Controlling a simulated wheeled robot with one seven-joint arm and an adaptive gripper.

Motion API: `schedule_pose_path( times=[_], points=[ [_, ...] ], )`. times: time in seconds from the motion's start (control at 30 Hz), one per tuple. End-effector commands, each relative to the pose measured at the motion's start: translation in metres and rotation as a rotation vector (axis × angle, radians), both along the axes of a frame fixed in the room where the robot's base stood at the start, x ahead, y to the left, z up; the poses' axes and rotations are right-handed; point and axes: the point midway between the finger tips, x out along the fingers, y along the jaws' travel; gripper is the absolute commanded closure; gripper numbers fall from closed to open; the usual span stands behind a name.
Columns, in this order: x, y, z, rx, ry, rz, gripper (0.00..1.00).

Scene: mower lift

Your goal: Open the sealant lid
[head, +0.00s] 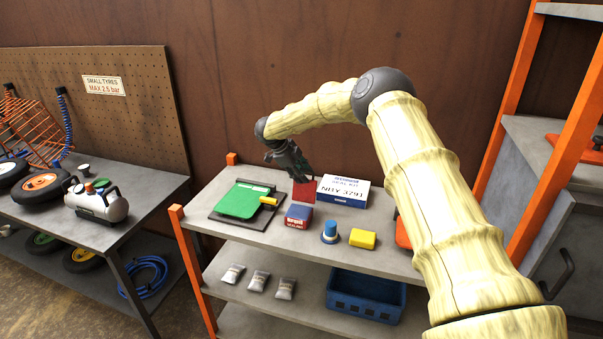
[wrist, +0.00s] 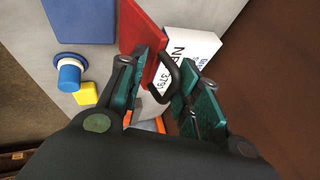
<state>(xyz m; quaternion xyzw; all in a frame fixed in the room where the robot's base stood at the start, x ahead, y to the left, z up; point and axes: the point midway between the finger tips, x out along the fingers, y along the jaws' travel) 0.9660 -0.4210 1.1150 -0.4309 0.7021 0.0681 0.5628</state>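The sealant box (head: 298,216) is a small blue box with a red label on the shelf top. It shows as a blue square in the wrist view (wrist: 85,20). Its red lid (head: 304,192) stands raised, roughly upright, at the box's back edge. In the wrist view the lid (wrist: 143,28) is a red panel with a black loop handle (wrist: 165,75) on its outer side. My gripper (head: 294,164) is above and behind the box. In the wrist view my gripper (wrist: 166,75) has its green fingers apart, with the handle between them. The left finger overlaps the lid; contact is unclear.
A white kit box (head: 343,190) stands right behind the lid. A green clipboard-like panel with a yellow handle (head: 240,200) lies left. A blue-and-white cylinder (head: 329,232) and a yellow block (head: 362,238) stand right. The brown wall (head: 300,60) is close behind.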

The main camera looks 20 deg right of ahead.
Motion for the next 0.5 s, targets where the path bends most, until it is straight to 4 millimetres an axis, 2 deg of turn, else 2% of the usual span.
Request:
schedule_pose_path(
  times=[0.5],
  points=[
    [0.0018, 0.0043, 0.0111, -0.001, -0.005, 0.001, 0.7]
  ],
)
